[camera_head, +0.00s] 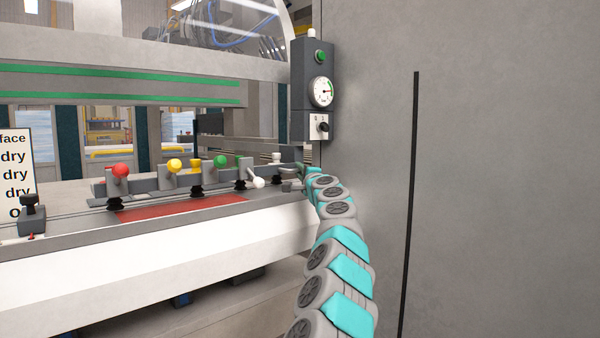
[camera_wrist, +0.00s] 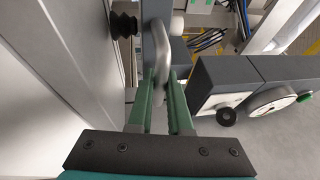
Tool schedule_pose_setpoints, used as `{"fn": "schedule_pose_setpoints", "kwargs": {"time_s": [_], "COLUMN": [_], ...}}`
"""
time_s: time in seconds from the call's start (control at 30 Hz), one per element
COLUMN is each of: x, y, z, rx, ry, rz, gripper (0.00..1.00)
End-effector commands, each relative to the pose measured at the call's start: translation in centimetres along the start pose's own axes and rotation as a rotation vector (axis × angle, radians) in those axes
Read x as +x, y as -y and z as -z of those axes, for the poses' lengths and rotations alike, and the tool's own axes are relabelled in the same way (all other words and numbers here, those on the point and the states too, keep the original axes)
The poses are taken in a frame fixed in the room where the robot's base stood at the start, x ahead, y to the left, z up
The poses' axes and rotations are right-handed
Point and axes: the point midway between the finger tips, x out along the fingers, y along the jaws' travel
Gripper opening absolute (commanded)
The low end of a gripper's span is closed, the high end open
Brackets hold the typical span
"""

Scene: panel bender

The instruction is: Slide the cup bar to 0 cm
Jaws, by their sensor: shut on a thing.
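The cup bar (camera_head: 148,186) is a long grey bar above the machine bed. It carries red, yellow and green ball knobs and black suction cups. My gripper (camera_head: 299,168) is at its right end, small and partly hidden in the head view. In the wrist view the green fingers of my gripper (camera_wrist: 160,78) are shut on a light grey curved handle (camera_wrist: 208,40) beside the dark grey bar (camera_wrist: 149,22). One black suction cup (camera_wrist: 123,24) shows left of the bar. The exact grip contact is partly hidden between the fingers.
A control box with a green button, gauge (camera_head: 321,92) and black switch stands just above my gripper; it is close on the right in the wrist view (camera_wrist: 222,82). A large grey wall (camera_head: 490,170) fills the right. A red strip (camera_head: 180,208) lies under the bar; a black-knobbed block (camera_head: 32,214) sits left.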

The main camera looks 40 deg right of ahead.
Motion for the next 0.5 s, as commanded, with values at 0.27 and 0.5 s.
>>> {"fn": "schedule_pose_setpoints", "kwargs": {"time_s": [0.27,0.5], "x": [0.01,0.00], "y": [-0.19,-0.10], "z": [-0.01,-0.01], "rx": [0.000,0.000], "ry": [0.001,0.001], "rz": [-0.003,-0.001], "gripper": [0.31,0.47]}}
